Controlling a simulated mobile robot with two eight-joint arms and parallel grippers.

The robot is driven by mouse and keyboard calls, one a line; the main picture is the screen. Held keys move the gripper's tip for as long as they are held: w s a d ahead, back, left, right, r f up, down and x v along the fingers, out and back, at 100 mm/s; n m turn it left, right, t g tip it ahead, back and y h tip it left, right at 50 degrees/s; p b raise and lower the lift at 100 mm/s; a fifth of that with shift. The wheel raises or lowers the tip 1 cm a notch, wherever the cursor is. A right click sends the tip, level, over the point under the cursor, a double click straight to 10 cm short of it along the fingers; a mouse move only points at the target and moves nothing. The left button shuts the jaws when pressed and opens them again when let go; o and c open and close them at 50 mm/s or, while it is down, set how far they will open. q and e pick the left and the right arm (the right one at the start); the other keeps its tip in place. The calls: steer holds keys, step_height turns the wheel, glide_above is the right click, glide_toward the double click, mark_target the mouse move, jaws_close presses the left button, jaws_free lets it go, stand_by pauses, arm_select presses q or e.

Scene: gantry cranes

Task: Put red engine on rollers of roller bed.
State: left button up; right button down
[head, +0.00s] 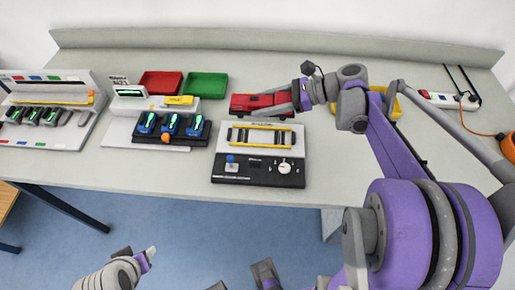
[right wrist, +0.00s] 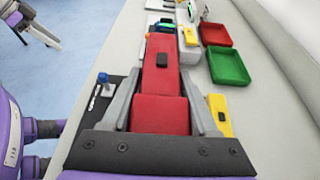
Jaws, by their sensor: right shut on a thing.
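The red engine (head: 260,104) is held in my right gripper (head: 298,97), just behind the roller bed in the head view. In the right wrist view the red engine (right wrist: 160,82) lies lengthwise between the two grey fingers, which touch its sides. The roller bed (head: 258,155) is a white and black unit with yellow rails, a blue knob and a white dial; its rollers look empty. Its blue knob (right wrist: 103,79) shows in the right wrist view; the engine and gripper hide much of the bed. My left gripper (head: 148,255) is low, off the table's front edge; its opening is unclear.
A red tray (head: 160,83) and a green tray (head: 207,85) stand at the back. A station with blue parts (head: 170,126) is left of the bed. A yellow block (right wrist: 219,116) lies beside my right gripper. A power strip (head: 447,100) is at right.

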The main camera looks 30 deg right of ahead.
steer(key=shift+s+a+f, duration=0.1)
steer(key=shift+s+a, duration=0.05)
steer(key=shift+s, duration=0.05)
glide_above(262, 137)
step_height(262, 137, down, 6)
steer(key=shift+f+b, duration=0.1)
steer(key=shift+b, duration=0.3)
steer(key=shift+f+b, duration=0.3)
steer(key=shift+f, duration=1.6)
steer(key=shift+c, duration=0.8)
jaws_free()
steer(key=shift+f, duration=0.1)
steer(key=shift+r, duration=0.2)
steer(key=v, duration=1.2)
steer(key=shift+s, duration=0.15)
